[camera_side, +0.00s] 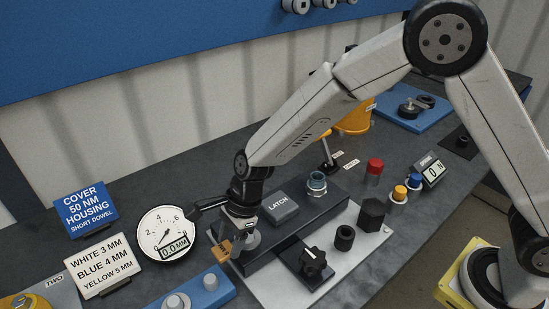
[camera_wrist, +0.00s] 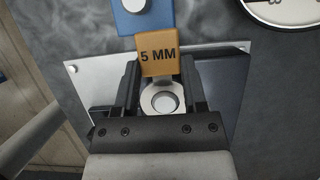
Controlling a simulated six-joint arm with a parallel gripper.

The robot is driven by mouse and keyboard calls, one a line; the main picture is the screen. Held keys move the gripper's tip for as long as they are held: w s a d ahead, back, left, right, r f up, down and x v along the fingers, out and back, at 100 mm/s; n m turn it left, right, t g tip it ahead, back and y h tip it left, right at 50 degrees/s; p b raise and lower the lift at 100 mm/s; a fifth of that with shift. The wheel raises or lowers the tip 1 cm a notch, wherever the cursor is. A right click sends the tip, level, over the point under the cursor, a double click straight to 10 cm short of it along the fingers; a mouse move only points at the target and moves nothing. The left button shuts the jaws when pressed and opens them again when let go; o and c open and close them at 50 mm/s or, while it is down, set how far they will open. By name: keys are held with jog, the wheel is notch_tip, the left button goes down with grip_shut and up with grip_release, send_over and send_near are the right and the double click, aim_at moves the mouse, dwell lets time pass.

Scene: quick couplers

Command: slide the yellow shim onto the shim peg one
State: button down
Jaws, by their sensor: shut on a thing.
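The yellow shim (camera_wrist: 158,52) shows as an orange-yellow tab marked "5 MM" in the wrist view. My gripper (camera_wrist: 160,76) is shut on it, with a dark finger at each side of its near end. In the side view the shim's tab (camera_side: 221,251) sticks out to the left of my gripper (camera_side: 236,238), at the left end of the dark fixture. A pale ring with a round grey centre (camera_wrist: 163,102) shows between the fingers; I cannot tell whether it belongs to the shim.
The dark fixture (camera_side: 325,207) carries a LATCH block (camera_side: 280,207) and a metal coupler (camera_side: 317,182). A dial gauge (camera_side: 166,232) and signs (camera_side: 98,265) stand at left.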

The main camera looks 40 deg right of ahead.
jog(key=shift+r, duration=0.95)
jog(key=shift+r, duration=0.45)
jog(key=shift+r, duration=1.85)
